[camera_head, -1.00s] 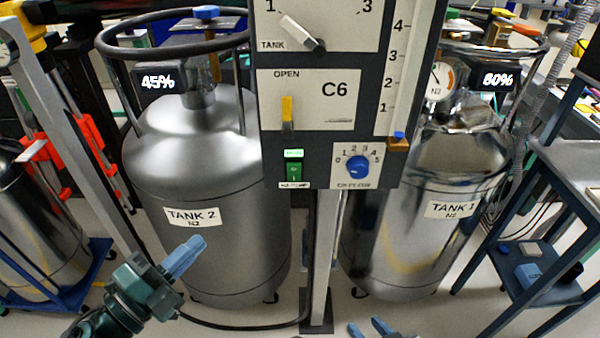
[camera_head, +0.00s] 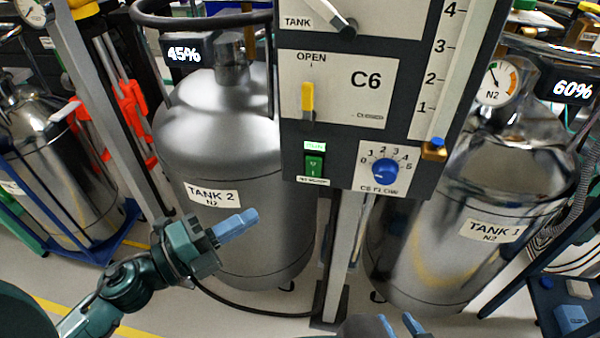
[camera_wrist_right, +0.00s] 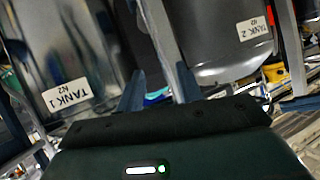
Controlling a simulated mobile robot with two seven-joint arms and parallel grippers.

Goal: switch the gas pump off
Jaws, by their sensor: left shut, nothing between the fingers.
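The control panel (camera_head: 341,128) stands on a post in the middle of the head view. A green rocker switch (camera_head: 314,166) sits at its lower left, under a small lit green indicator (camera_head: 315,146); its label is too small to read. My left gripper (camera_head: 236,226) is shut and empty, with blue fingertips below and left of the switch, apart from the panel. My right gripper (camera_head: 402,325) is at the bottom edge, open and well below the panel. The right wrist view shows its two fingers (camera_wrist_right: 160,88) spread with nothing held between them.
A blue flow knob (camera_head: 385,169) is right of the switch, and a yellow lever (camera_head: 308,98) is above it. Tank 2 (camera_head: 235,160) and Tank 1 (camera_head: 450,235) stand behind the panel on either side. A dark cart (camera_head: 545,300) is at the lower right.

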